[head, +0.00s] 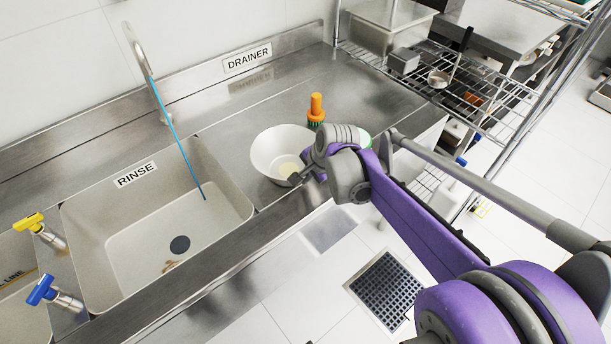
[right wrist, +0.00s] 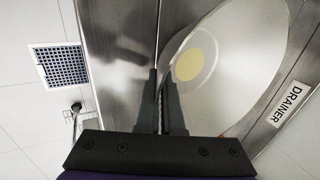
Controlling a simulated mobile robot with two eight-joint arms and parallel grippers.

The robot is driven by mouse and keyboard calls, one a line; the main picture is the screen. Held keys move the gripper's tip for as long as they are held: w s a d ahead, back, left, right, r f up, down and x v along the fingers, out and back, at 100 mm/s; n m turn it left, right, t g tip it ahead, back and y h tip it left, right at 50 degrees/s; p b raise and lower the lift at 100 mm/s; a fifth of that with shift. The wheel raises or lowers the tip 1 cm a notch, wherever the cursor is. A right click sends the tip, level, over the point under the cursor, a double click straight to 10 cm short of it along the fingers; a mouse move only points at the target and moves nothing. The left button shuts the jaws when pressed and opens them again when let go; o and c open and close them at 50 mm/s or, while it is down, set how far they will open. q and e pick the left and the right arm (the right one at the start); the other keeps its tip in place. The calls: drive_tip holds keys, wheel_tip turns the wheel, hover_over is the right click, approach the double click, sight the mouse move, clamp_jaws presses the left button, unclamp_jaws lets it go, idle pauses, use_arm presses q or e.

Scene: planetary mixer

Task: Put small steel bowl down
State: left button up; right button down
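The small steel bowl (head: 272,147) is at the drainer counter (head: 350,80), right of the rinse sink. It is upright, with a pale yellow round patch in its bottom. My right gripper (head: 296,178) is at the bowl's near right rim. In the right wrist view, the two dark fingers (right wrist: 162,100) are close together, one on each side of the wall of the bowl (right wrist: 235,60). I cannot tell whether the bowl's base touches the counter. My left gripper is not in view.
An orange-topped object (head: 316,106) stands just behind the bowl. The rinse sink (head: 120,240) with its running tap (head: 140,60) is at left. A wire rack (head: 470,110) with containers stands at right. Free counter lies behind and right of the bowl.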

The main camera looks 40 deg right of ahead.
drive_tip(key=c, duration=1.5)
unclamp_jaws()
drive_tip(key=shift+f, duration=0.15)
drive_tip(key=o, duration=0.4)
drive_tip(key=shift+r, duration=0.25)
drive_tip(key=p+v, duration=0.2)
drive_tip(key=v, duration=0.9)
drive_tip(key=s+a+f+n, duration=0.4)
drive_tip(key=n, duration=0.1)
drive_tip(key=s+a+f+n, duration=0.4)
drive_tip(key=a+n, duration=0.1)
drive_tip(key=n, duration=0.1)
drive_tip(key=s+a+f+n, duration=0.4)
drive_tip(key=s+n, duration=0.1)
drive_tip(key=n, duration=0.1)
drive_tip(key=shift+a, duration=0.3)
